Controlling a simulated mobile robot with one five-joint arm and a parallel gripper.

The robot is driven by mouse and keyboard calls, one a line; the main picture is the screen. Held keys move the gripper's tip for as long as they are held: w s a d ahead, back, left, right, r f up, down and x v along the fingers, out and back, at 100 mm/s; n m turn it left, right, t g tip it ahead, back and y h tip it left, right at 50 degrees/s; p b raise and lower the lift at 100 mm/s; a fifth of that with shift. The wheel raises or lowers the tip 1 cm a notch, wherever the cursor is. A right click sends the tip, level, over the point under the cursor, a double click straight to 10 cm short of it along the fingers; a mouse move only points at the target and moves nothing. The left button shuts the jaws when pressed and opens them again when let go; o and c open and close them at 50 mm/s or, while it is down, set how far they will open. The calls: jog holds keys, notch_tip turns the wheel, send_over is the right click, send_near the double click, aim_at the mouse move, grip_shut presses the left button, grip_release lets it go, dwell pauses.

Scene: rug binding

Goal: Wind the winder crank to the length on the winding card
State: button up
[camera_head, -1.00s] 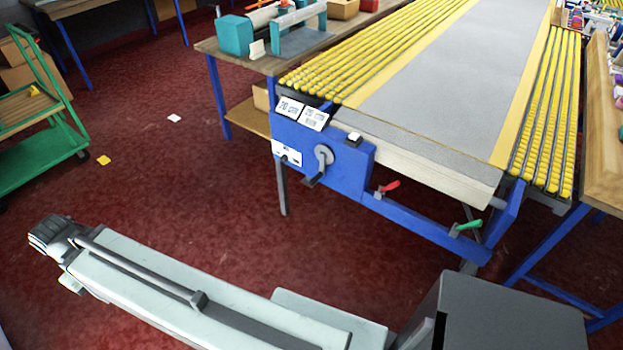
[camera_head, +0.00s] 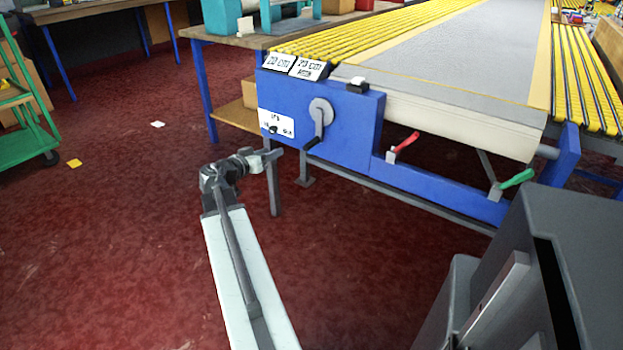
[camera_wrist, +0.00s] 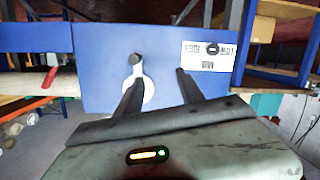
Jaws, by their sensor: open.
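The winder crank (camera_head: 318,122) is a grey disc with a dark handle on the blue end panel of the long table. The handle points down and to the left in the head view. In the wrist view my gripper (camera_wrist: 160,80) points at the panel, and the crank (camera_wrist: 137,78) shows partly behind one finger.
A white plate (camera_head: 276,125) with small markings and a dark knob sits left of the crank. A red lever (camera_head: 404,143) and a green lever (camera_head: 515,180) stick out on the right. A white button (camera_head: 357,84) tops the panel.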

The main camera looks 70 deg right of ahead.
jog(key=m+g+h+b, duration=0.1)
jog(key=h+b, duration=0.1)
jog(key=b, duration=0.2)
send_near(311, 144)
jog(key=d, duration=0.1)
jog(key=d+f, duration=0.1)
jog(key=d, duration=0.1)
jog(key=shift+w+f, duration=0.25)
jog(key=shift+f, duration=0.15)
jog(key=shift+s+d+r, duration=0.2)
jog(key=shift+s, duration=0.05)
jog(key=shift+d+r, duration=0.15)
jog(key=x, duration=0.7)
jog(key=shift+s+d, duration=0.1)
jog(key=shift+d, duration=0.15)
jog(key=shift+c, duration=0.4)
grip_shut()
